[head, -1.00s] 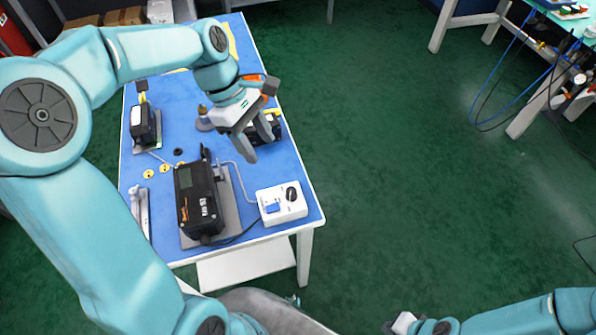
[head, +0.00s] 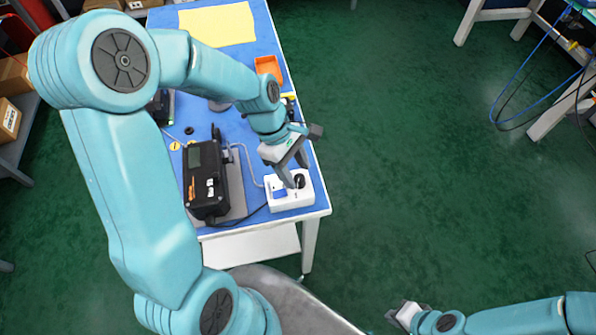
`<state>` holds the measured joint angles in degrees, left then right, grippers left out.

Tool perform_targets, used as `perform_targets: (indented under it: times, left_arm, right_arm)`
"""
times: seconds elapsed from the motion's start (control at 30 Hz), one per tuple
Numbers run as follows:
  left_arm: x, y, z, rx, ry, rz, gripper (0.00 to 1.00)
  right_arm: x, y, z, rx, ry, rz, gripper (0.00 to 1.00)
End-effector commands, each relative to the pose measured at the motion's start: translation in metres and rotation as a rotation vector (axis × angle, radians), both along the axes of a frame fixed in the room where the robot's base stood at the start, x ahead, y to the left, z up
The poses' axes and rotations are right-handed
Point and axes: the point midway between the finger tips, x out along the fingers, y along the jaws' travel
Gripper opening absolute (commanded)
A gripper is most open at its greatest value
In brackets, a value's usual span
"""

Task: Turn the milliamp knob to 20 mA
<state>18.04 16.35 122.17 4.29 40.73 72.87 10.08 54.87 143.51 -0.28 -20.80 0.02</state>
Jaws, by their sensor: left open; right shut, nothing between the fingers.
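The milliamp source is a white box (head: 293,201) with a black knob (head: 300,181) and a blue part (head: 279,193), at the front right corner of the blue-topped table. My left gripper (head: 297,176) is open, pointing down at the box, with its fingertips at or just above the knob. I cannot tell whether they touch it, and the knob's setting is too small to read. The black positioner (head: 205,180) with a small display stands left of the box. My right gripper (head: 398,314) is shut and empty, low over the floor at the bottom right.
An orange tray (head: 268,66) and a yellow sheet (head: 217,25) lie farther back on the table (head: 237,133). A cable runs from the positioner to the white box. Green floor is open to the right, with another bench (head: 560,105) at the far right.

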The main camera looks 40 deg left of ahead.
Motion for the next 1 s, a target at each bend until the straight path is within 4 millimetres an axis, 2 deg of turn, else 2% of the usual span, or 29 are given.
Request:
perform_targets:
  times: [0.17, 0.47, 0.6, 0.63, 1.0]
  left_arm:
    - [0.002, -0.006, -0.015, 0.000, 0.001, -0.001, 0.54]
    - [0.004, -0.007, -0.017, 0.000, -0.001, -0.001, 0.54]
    - [0.004, -0.007, -0.016, 0.000, 0.000, -0.001, 0.08]
    - [0.004, -0.007, -0.017, 0.000, 0.000, -0.001, 0.00]
    - [0.003, -0.006, -0.017, 0.001, 0.000, -0.005, 0.00]
  right_arm:
    - [0.000, 0.000, -0.001, 0.000, 0.000, 0.000, 0.00]
    - [0.000, 0.000, -0.001, 0.000, 0.000, 0.000, 0.00]
    - [0.000, 0.000, -0.001, 0.000, 0.000, 0.000, 0.00]
    - [0.000, 0.000, -0.001, 0.000, 0.000, 0.000, 0.00]
    - [0.000, 0.000, -0.001, 0.000, 0.000, 0.000, 0.00]
